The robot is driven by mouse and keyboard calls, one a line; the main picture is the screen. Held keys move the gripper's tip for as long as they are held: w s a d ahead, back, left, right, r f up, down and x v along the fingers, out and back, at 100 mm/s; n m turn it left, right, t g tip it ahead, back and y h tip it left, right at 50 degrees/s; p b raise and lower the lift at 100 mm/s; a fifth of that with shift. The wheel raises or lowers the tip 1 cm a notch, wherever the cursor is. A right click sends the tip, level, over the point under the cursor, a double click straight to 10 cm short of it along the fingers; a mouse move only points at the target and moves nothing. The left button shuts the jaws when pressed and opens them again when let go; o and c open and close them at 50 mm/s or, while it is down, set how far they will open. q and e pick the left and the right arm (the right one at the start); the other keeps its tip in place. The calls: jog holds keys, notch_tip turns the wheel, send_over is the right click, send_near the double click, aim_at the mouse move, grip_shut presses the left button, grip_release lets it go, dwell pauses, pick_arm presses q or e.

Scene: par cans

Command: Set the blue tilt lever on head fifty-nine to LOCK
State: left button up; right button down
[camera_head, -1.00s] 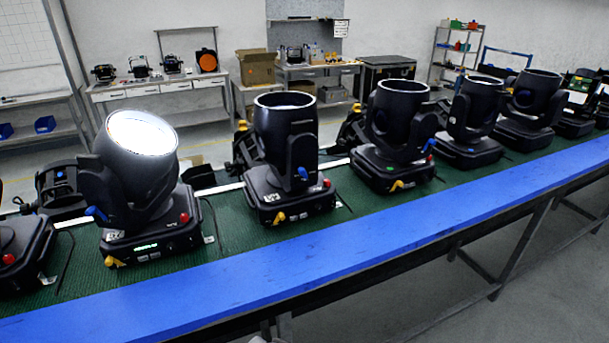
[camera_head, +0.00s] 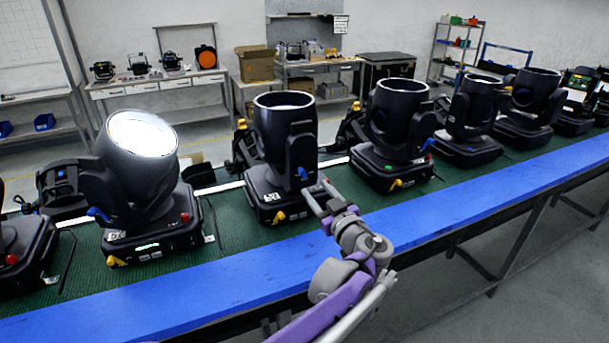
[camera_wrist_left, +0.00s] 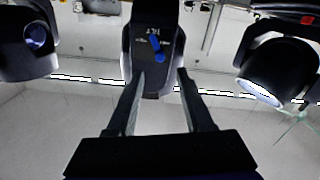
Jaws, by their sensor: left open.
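A black moving-head light (camera_head: 286,140) stands on the green mat, its barrel upright. Its number label is too small to read surely. A blue tilt lever (camera_head: 302,173) is on the near side of its yoke arm. In the left wrist view the lever (camera_wrist_left: 156,45) lies under white TILT lettering, slanted on the dark yoke face. My left gripper (camera_head: 313,186) is open and empty just in front of the lever. In the wrist view its fingertips (camera_wrist_left: 160,72) lie either side of the lever's line, apart from it. My right gripper is not in view.
A lit, tilted head (camera_head: 140,170) stands to the left, and another upright head (camera_head: 398,125) to the right. The light's base has a yellow lever (camera_head: 279,216). A blue bench edge (camera_head: 200,292) runs along the front, clear apart from my arm over it.

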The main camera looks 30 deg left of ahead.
aim_at(303, 173)
pick_arm(q)
jog(key=x, duration=0.8)
jog(key=shift+w+a, duration=0.1)
jog(key=shift+w, duration=0.05)
grip_shut()
